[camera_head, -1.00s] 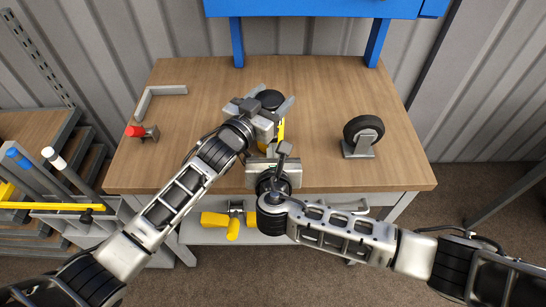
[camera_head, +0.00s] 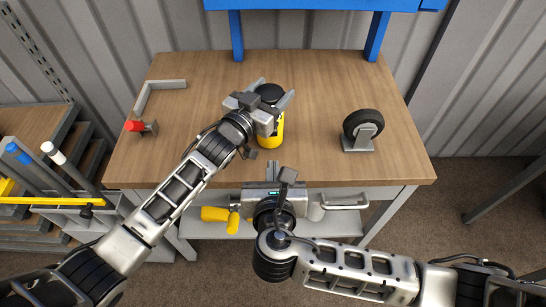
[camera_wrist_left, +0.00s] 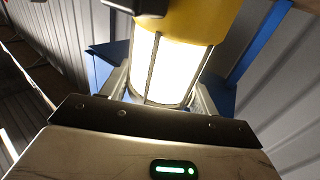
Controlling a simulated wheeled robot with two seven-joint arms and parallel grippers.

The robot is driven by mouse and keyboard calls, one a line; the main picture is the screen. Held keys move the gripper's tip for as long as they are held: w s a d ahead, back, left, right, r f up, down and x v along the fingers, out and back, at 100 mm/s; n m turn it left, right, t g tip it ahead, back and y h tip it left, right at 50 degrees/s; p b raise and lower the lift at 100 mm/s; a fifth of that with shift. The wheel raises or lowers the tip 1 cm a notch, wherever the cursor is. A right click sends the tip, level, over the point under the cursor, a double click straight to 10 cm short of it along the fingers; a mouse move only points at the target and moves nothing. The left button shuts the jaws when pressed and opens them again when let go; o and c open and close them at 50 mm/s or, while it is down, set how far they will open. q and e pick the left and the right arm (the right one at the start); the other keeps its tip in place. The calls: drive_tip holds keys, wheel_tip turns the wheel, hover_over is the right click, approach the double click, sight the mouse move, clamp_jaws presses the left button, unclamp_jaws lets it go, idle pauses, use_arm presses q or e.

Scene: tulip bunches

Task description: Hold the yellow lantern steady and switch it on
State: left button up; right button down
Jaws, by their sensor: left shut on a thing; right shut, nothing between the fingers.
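The yellow lantern (camera_head: 270,138) with a black top stands upright on the wooden table, left of its middle. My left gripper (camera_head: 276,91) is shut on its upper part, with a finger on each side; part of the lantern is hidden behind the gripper. In the left wrist view the lantern (camera_wrist_left: 205,22) has a bright white, glowing middle section between the fingers. My right gripper (camera_head: 273,167) is shut and empty at the table's front edge, apart from the lantern and nearer to me.
A caster wheel (camera_head: 363,125) stands on the right of the wooden table (camera_head: 325,95). A grey angle bracket (camera_head: 150,92) and a red-ended part (camera_head: 136,126) lie on the left. A yellow item (camera_head: 214,214) is on the lower shelf. The table between lantern and wheel is clear.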

use_arm(q)
drive_tip(key=shift+f, duration=0.1)
idle(0.3)
drive_tip(key=o, duration=1.3)
drive_tip(key=shift+c, duration=0.2)
